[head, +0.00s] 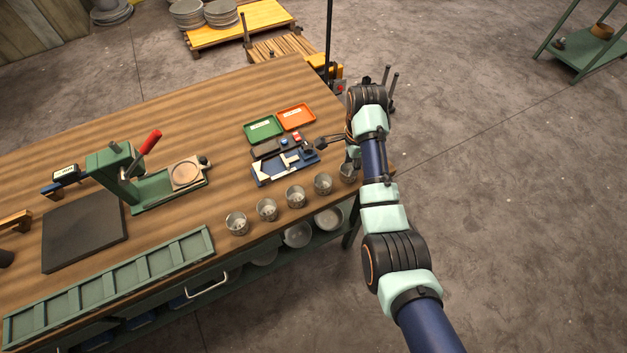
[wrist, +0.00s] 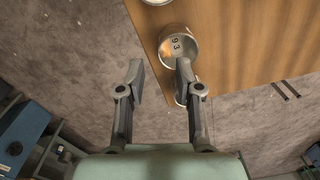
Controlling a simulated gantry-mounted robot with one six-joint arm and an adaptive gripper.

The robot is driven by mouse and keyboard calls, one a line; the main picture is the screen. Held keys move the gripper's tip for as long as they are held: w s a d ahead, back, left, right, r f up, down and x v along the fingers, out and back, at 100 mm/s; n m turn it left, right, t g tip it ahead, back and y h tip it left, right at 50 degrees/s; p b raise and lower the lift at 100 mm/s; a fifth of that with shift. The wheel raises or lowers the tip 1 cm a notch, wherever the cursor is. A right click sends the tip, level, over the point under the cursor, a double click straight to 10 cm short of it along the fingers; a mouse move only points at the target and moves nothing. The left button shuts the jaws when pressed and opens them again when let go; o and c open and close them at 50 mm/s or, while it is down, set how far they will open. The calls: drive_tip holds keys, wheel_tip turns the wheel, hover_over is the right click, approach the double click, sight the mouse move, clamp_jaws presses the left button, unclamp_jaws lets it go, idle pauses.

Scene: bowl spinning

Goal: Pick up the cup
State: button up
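Several grey metal cups stand in a row along the table's front edge in the head view. The right-end cup (head: 347,173) is partly hidden by my arm. In the wrist view, one cup (wrist: 177,46) with a number on its inner bottom stands near the table edge. My gripper (wrist: 160,76) is open and empty, with its two fingers apart. Its right fingertip overlaps this cup's near rim in the picture; I cannot tell whether they touch. Part of another round metal thing shows behind the right finger.
The wooden table (head: 190,105) holds a green press (head: 125,170), a green tray (head: 263,129), an orange tray (head: 296,116) and a blue tool holder (head: 285,168) behind the cups. Bowls (head: 297,235) sit on a shelf below. Open floor lies right of the table.

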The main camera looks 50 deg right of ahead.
drive_tip(key=shift+s+d+f, duration=0.15)
drive_tip(key=shift+f, duration=0.8)
wheel_tip(320, 180, down, 6)
drive_tip(key=shift+d+r+b, duration=0.1)
drive_tip(key=shift+d+b, duration=0.05)
drive_tip(key=shift+b, duration=0.9)
drive_tip(key=shift+c, duration=0.4)
clamp_jaws()
